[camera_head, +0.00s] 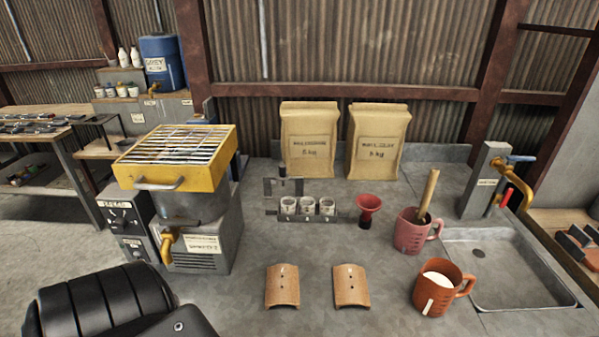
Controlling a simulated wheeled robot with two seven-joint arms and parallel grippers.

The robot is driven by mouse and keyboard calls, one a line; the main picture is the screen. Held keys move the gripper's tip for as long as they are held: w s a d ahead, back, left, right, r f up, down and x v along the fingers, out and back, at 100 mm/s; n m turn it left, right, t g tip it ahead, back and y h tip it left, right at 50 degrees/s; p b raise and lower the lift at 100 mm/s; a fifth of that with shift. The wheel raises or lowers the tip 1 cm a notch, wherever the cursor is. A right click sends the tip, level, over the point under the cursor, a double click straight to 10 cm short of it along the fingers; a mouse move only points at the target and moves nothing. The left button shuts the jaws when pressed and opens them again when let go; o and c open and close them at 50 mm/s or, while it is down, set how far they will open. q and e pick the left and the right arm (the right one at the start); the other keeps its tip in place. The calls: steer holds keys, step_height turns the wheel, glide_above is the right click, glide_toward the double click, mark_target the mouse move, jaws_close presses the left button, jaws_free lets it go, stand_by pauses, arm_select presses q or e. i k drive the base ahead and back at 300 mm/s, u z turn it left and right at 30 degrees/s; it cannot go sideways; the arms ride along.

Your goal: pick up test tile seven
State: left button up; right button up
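Two curved terracotta tiles lie side by side on the grey worktop near the front. The left tile (283,287) and the right tile (351,287) look alike, each with small dark and light marks on top. No number can be read on either, so I cannot tell which is test tile seven. Nothing touches the tiles. Neither of my grippers shows in the head view.
An orange-brown mug (432,291) with white contents stands right of the tiles. Behind are a pink jug (411,236), red funnel (368,209) and cup rack (308,208). A yellow-topped machine (180,157) stands left, a sink (512,262) right. Worktop around the tiles is clear.

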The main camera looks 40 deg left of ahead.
mark_target(286, 276)
steer(key=u, duration=0.9)
steer(key=k, duration=0.35)
steer(key=u, duration=0.45)
